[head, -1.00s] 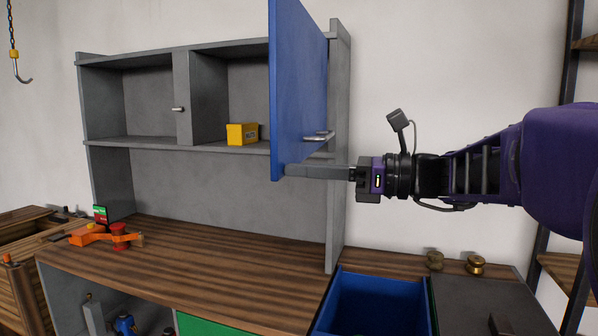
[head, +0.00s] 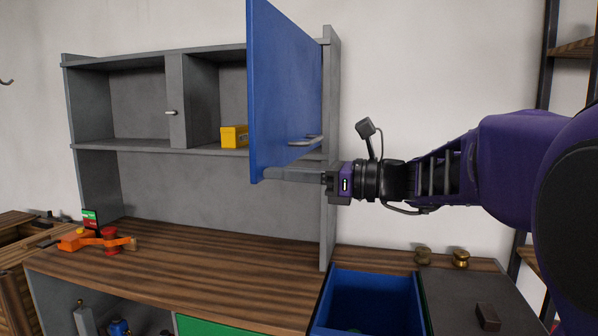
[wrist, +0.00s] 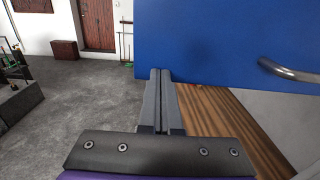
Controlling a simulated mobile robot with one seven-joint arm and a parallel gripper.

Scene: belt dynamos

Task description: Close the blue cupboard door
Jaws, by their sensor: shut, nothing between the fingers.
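The blue cupboard door (head: 284,88) stands open, swung out from the grey wall cupboard (head: 175,97). Its silver handle (head: 305,141) is on the face toward my arm. The door also fills the upper right of the wrist view (wrist: 230,45), with the handle (wrist: 290,70) at its right. My gripper (head: 268,175) is shut and empty, reaching from the right at the door's lower edge. In the wrist view the closed fingers (wrist: 159,75) overlap the door's lower left corner. I cannot tell for certain whether they touch it.
A yellow box (head: 234,136) sits on the cupboard shelf near the door. Below is a wooden worktop (head: 190,255) with an orange tool (head: 95,238) at its left. An open blue drawer (head: 370,295) is at lower right. The worktop's middle is clear.

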